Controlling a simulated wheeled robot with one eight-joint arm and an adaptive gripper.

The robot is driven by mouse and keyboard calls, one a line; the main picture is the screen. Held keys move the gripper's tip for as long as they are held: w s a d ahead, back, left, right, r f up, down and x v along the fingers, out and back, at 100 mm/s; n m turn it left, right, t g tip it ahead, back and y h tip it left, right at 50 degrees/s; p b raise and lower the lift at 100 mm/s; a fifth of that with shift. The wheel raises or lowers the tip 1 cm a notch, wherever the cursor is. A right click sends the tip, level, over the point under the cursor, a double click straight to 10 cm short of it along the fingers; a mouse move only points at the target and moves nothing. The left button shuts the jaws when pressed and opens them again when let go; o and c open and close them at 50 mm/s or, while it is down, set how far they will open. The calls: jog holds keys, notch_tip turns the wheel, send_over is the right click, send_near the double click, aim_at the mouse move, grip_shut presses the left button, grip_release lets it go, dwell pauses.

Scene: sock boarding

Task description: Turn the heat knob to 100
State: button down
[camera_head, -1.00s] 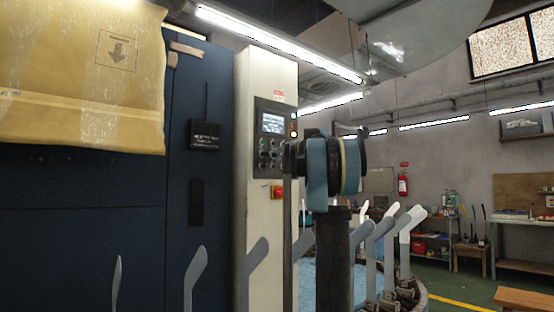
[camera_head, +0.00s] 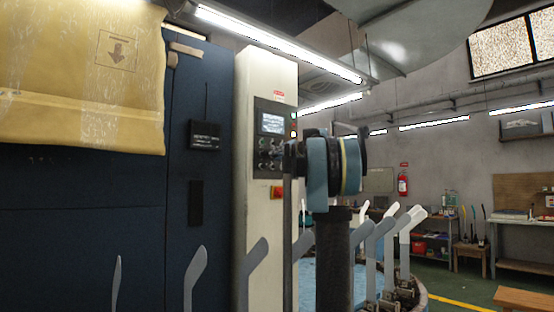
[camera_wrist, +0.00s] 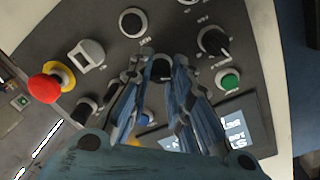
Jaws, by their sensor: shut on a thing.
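The control panel (camera_head: 260,112) is a dark plate on a cream column, with a lit screen (camera_head: 272,123) and several knobs. In the wrist view, the tips of my gripper (camera_wrist: 158,70) are closed around a black knob (camera_wrist: 161,68) on this panel. The labels are too small and blurred to read, so I cannot tell this knob's name or setting. In the head view, my gripper (camera_head: 290,160) is at the panel's right edge, and my wrist hides part of the panel's right side.
Upright grey sock forms (camera_head: 256,265) stand below.

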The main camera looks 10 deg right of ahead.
jog(key=shift+f, duration=0.1)
jog(key=c, duration=1.4)
grip_release()
jog(key=shift+w, duration=0.1)
jog(key=shift+c, duration=0.2)
jog(key=v, duration=1.2)
